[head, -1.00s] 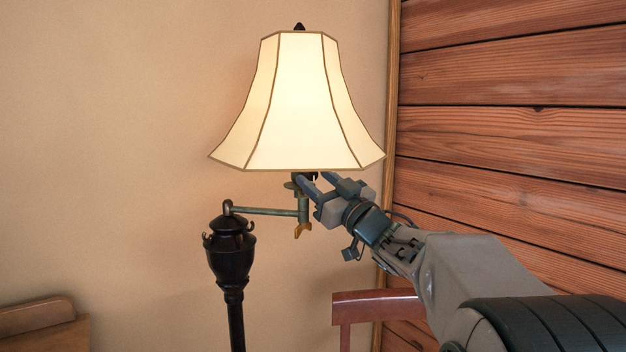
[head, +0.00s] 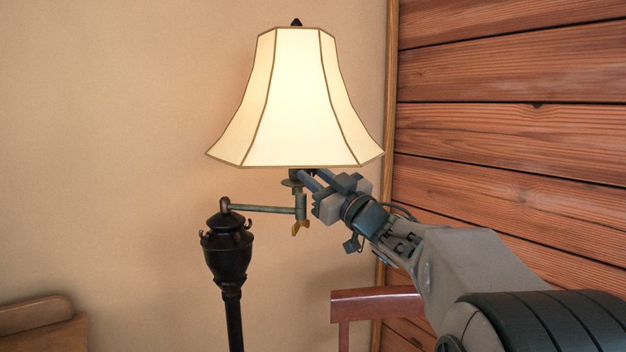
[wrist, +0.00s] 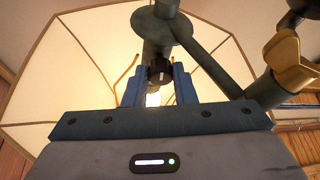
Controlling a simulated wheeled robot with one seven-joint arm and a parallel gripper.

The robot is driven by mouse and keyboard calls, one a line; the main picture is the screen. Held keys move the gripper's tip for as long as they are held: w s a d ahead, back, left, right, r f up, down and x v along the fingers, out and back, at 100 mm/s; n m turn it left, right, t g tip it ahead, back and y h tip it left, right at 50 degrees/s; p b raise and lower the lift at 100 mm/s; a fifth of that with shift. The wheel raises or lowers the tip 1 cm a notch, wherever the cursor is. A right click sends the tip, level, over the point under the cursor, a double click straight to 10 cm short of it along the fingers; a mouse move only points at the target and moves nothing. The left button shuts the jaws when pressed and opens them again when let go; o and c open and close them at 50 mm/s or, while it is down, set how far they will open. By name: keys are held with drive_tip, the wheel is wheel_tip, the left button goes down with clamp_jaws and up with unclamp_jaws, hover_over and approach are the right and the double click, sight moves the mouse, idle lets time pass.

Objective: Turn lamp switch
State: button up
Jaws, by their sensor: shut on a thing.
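The lit floor lamp has a cream paneled shade (head: 297,100) on a dark post (head: 228,250) with a greenish swing arm (head: 265,209). In the head view my gripper (head: 306,178) reaches in from the right, just under the shade's lower rim, with its fingertips at the lamp's socket stem. In the wrist view the small black switch knob (wrist: 160,71) sits on the stem between my two blue fingers, which are shut on it. The knob is hidden in the head view.
A wood-plank wall (head: 510,130) is close on the right. A reddish chair back (head: 375,302) stands below my arm. A brass wing piece (wrist: 290,62) hangs from the swing arm beside the gripper. A wooden piece of furniture (head: 45,320) is at lower left.

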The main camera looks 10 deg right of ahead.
drive_tip(key=shift+d+r+n+g+y, duration=0.1)
drive_tip(key=shift+n+g+y, duration=0.55)
drive_tip(key=shift+n, duration=1.05)
drive_tip(key=shift+d+n+g+y, duration=0.1)
drive_tip(key=shift+n+g+y, duration=0.55)
drive_tip(key=shift+n, duration=1.05)
drive_tip(key=o, duration=1)
drive_tip(key=v, duration=1.3)
drive_tip(key=shift+s+b, duration=0.3)
drive_tip(key=shift+b, duration=0.15)
drive_tip(key=shift+d, duration=0.15)
